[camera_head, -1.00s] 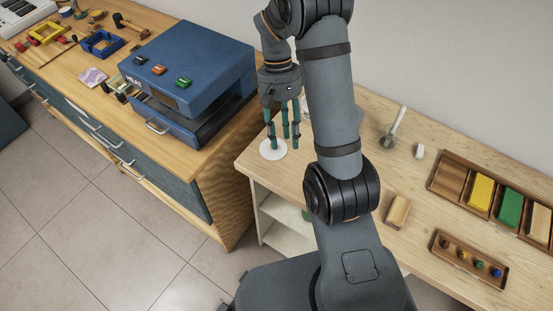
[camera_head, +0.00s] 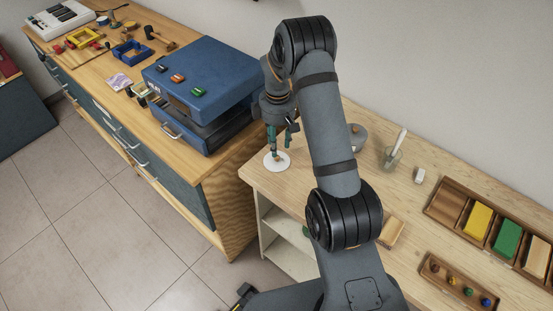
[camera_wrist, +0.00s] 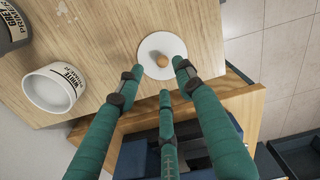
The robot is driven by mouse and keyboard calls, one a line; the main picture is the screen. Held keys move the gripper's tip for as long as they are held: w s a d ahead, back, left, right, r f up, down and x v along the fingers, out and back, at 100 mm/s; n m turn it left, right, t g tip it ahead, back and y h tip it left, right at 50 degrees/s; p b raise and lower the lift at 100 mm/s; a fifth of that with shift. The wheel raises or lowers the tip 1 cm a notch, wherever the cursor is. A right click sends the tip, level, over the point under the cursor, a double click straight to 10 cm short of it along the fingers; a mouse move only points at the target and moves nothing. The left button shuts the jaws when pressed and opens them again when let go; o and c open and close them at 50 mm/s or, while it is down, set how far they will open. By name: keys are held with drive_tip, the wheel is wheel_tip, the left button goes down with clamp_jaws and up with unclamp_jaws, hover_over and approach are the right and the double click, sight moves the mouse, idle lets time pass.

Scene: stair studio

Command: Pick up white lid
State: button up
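The white lid (camera_head: 284,163) is a flat round disc with a small wooden knob. It lies at the left corner of the light wood table. In the wrist view the lid (camera_wrist: 151,45) shows whole, with its knob near the middle. My gripper (camera_head: 276,143) is just above the lid, its green fingers pointing down. In the wrist view my gripper (camera_wrist: 160,82) has its three fingers spread apart with nothing between them. The fingertips are near the lid's lower edge; whether any touches it, I cannot tell.
In the wrist view a white pot (camera_wrist: 33,92) labelled white primer and a dark pot (camera_wrist: 10,35) stand left of the lid. A blue press-like machine (camera_head: 205,65) stands on the left bench. A wooden tray (camera_head: 443,204) with coloured blocks lies at right.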

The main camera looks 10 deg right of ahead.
sight(277, 159)
drive_tip(key=f, duration=0.1)
drive_tip(key=f+p, duration=0.2)
drive_tip(key=f, duration=0.1)
drive_tip(key=shift+s+a+f, duration=0.1)
drive_tip(key=shift+s+a, duration=0.05)
drive_tip(key=shift+s, duration=0.2)
drive_tip(key=shift+f, duration=0.4)
clamp_jaws()
